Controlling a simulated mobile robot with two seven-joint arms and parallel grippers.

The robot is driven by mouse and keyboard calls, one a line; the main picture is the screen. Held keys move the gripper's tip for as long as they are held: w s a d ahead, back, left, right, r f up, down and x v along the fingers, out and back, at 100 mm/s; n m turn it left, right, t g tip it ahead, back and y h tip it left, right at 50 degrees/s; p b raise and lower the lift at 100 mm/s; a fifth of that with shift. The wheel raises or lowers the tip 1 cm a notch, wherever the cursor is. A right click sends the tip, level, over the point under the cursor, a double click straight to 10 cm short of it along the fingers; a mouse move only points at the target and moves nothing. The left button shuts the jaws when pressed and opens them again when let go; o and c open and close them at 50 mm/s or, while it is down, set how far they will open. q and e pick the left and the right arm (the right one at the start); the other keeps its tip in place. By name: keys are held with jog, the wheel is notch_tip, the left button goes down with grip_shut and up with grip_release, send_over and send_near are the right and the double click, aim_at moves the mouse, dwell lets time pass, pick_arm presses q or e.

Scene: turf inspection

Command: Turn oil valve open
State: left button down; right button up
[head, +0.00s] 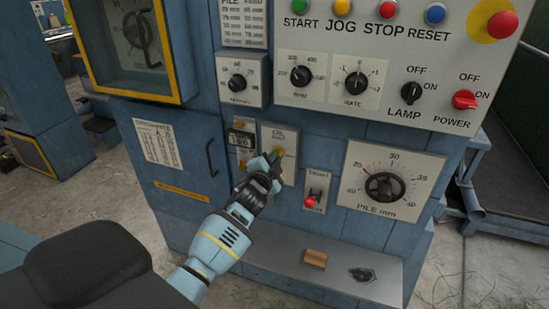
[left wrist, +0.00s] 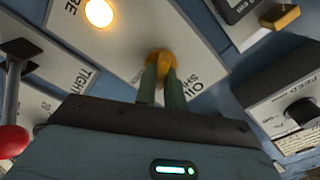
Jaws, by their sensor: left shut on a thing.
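The oil valve (left wrist: 160,58) is a small yellow-orange handle on a light plate marked OIL, near the middle of the left wrist view. In the head view, the OIL plate (head: 289,138) is on the blue machine front, and a bit of the yellow handle shows at my fingertips. My left gripper (head: 271,162) reaches up to this plate from below. In the left wrist view, the green fingers of my left gripper (left wrist: 161,76) are shut on the valve handle, one on each side. The fingers hide part of the handle. My right gripper is in neither view.
A red-tipped lever (head: 311,201) juts out just right of my gripper. A small counter (head: 242,124) with a yellow part is just left of the plate. A large PILE mm dial (head: 384,187) is further right. A ledge (head: 330,277) with a wooden block (head: 315,258) lies below.

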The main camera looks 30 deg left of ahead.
pick_arm(q)
jog(key=m, duration=0.5)
jog(key=shift+f+m, duration=0.15)
jog(key=shift+m, duration=0.25)
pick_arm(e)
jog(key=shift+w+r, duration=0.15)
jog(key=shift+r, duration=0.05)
pick_arm(q)
jog(key=c, duration=1.5)
grip_release()
jog(key=shift+s, duration=0.1)
jog(key=shift+p+v, duration=0.35)
jog(key=shift+v, duration=3.45)
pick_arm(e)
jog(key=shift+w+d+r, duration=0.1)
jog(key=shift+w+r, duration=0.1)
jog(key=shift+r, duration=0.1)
